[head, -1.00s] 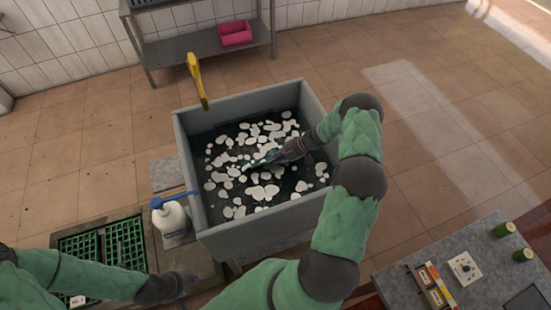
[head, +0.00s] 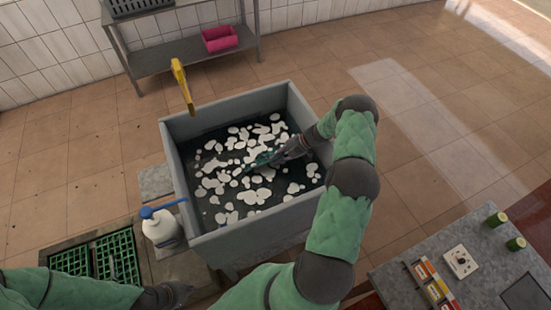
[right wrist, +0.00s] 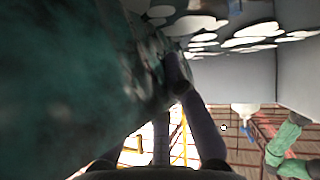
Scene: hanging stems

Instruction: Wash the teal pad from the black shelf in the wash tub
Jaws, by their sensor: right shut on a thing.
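The wash tub (head: 243,233) is a grey square basin of dark water with white foam patches. My right gripper (head: 274,157) reaches down into it and is shut on the teal pad (head: 260,161), which lies at the water among the foam. In the right wrist view the teal pad (right wrist: 75,80) fills the left side, large and blurred, against the gripper fingers (right wrist: 178,78). My left gripper (head: 185,292) is low at the left, outside the tub; its fingers are too small and dark to read. The black shelf is not clearly identifiable.
A white pump bottle (head: 162,228) with a blue top stands left of the tub. A yellow tool (head: 182,85) rises at the tub's back rim. Green grates (head: 95,258) lie at lower left. A metal rack (head: 185,58) holds a pink tray (head: 219,39). A grey table (head: 455,285) stands at lower right.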

